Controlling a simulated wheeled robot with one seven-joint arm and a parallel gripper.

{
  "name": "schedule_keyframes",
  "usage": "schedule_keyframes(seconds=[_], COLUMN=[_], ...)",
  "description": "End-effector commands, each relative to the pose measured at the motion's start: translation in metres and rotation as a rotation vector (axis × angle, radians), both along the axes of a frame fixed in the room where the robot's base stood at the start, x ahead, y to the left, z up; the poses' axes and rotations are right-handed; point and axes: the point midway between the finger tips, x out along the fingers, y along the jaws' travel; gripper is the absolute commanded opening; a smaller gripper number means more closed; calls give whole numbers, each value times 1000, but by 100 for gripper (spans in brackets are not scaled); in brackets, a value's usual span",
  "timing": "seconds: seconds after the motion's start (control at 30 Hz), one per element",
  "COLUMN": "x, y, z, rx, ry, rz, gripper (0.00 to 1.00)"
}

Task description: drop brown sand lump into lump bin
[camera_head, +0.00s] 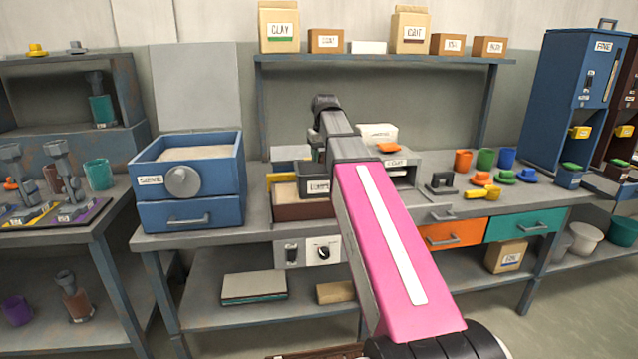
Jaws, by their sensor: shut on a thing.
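My gripper (313,152) is at the far end of my pink-topped arm, over the back middle of the bench, pointing down. Its fingertips are mostly hidden by my own arm and the containers. It is shut, and the brown sand lump in it cannot be made out. A dark brown bin (300,211) sits on the bench just below and in front of my gripper. A small label, which seems to read LUMPS, is at its right, and pale sand shows at its left. My arm covers the bin's right side.
A blue sieve box (205,211) with sand stands left of the bin. A grey labelled unit (402,172), coloured cups and small parts are to the right. A shelf (400,59) with boxes runs above. A blue dispenser (568,85) stands at the far right.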

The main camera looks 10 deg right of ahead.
Motion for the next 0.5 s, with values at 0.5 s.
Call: schedule_keyframes(seconds=[0.5], x=[0], y=[0], z=[-21], rx=[0], ry=[0], rz=[0], gripper=[17])
